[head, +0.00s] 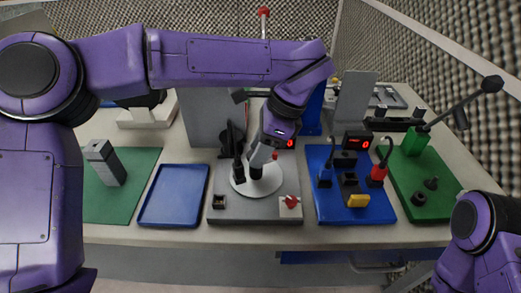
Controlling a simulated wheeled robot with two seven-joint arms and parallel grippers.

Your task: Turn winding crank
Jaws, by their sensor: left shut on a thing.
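The winding station is a grey base (228,207) with a white round disc (270,184) in the middle of the workbench. Dark upright parts stand on the disc, and a dark post (231,138) stands behind them. My left gripper (258,163) points down over the disc and is shut on a dark upright piece there, likely the crank handle. The fingers partly hide what they hold. My right arm shows only at the lower right edge, and its gripper is out of view.
A blue tray (173,196) and a green mat with a grey block (105,163) lie to the left. A red knob (291,202) sits at the base's front right.

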